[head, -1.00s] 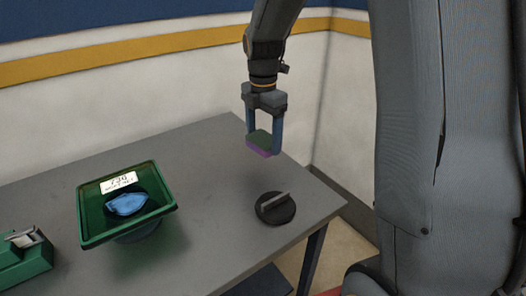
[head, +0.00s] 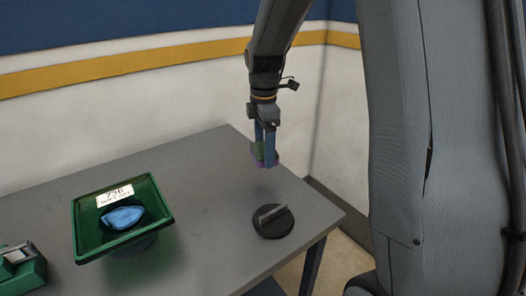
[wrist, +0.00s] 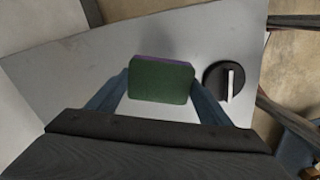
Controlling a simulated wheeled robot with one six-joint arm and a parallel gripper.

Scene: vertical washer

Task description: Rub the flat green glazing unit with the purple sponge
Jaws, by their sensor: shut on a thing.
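My gripper (head: 265,160) is shut on the sponge (head: 257,151), which has a dark green layer and a purple layer. The fingers hold it by two opposite sides, above the right part of the grey table. In the wrist view the sponge (wrist: 161,80) sits between both fingers, its green face to the camera and a purple strip along its far edge.
A black disc with a raised grey bar (head: 272,222) lies near the table's right edge. A green tape dispenser (head: 20,275) is at the far left. The grey table (head: 205,180) is bare between.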

